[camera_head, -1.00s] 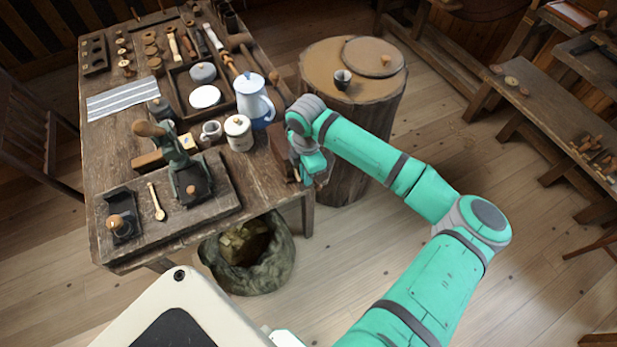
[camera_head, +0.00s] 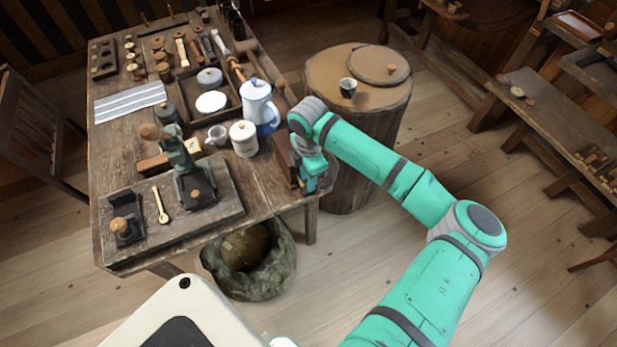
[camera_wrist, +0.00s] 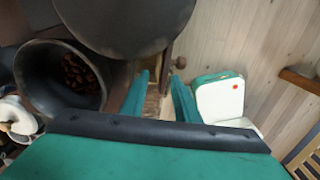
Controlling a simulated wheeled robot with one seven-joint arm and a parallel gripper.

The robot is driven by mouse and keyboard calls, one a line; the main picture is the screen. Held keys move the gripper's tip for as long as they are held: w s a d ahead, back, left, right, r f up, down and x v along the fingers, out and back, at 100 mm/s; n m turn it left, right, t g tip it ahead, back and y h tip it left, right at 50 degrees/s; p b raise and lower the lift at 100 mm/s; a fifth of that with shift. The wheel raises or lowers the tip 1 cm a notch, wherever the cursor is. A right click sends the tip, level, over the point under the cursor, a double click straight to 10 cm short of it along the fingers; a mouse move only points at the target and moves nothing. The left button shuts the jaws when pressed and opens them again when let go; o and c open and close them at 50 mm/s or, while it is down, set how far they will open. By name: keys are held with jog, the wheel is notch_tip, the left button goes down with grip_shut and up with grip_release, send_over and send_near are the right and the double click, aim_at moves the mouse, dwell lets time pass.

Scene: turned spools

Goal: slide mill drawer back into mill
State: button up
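The mill (camera_head: 283,148) is a dark brown wooden body at the right edge of the table, mostly hidden behind my wrist. In the wrist view its dark round hopper (camera_wrist: 60,72) holds brown beans, and a dark round part covers the top. The mill drawer (camera_wrist: 153,102) shows as a narrow wooden strip below that part, with a small brown knob (camera_wrist: 180,62) at its right. My gripper (camera_wrist: 160,82) has its two teal fingers apart, one on each side of the wooden strip. I cannot tell whether they touch it. My gripper points down beside the mill in the head view (camera_head: 311,184).
A lidded cream jar (camera_head: 243,139) and a blue-and-white pot (camera_head: 257,103) stand left of my wrist. A round stump table (camera_head: 325,75) with a small cup (camera_head: 348,87) is behind it. A sack (camera_head: 250,275) is under the table.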

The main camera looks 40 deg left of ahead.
jog(key=shift+r, duration=0.15)
notch_tip(320, 180, up, 11)
jog(key=shift+f, duration=0.2)
dwell(0.3)
